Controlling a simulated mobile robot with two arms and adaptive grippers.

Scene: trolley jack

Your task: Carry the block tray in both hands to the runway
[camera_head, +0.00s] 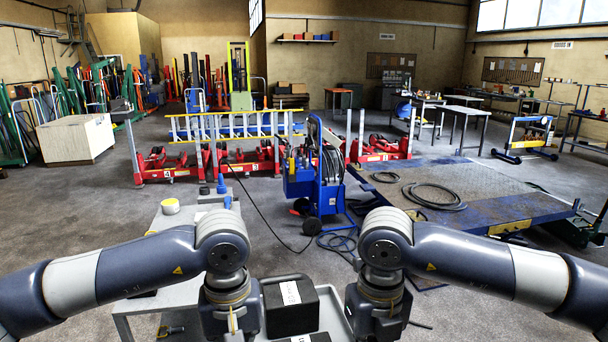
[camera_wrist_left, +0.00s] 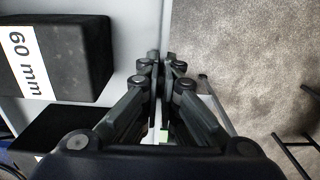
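The block tray (camera_head: 334,314) is grey and lies between my two arms at the bottom of the head view. It holds black blocks (camera_head: 290,308) with white labels. In the left wrist view one block (camera_wrist_left: 75,60) reads "60 mm". My left gripper (camera_wrist_left: 161,58) points down at the tray's edge, its fingers close together on the rim. Its fingertips are below the frame in the head view. My right gripper (camera_head: 376,325) is at the tray's right side, its fingers cut off. The runway (camera_head: 480,196) is a low blue platform with a dark deck, at the right.
A grey table (camera_head: 165,218) with a yellow-topped tin (camera_head: 170,206) stands at the left, partly behind my left arm. A blue reel cart (camera_head: 318,180) stands ahead, with hoses and cable on the floor. A coiled hose (camera_head: 435,196) lies on the runway. Red lift parts stand behind.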

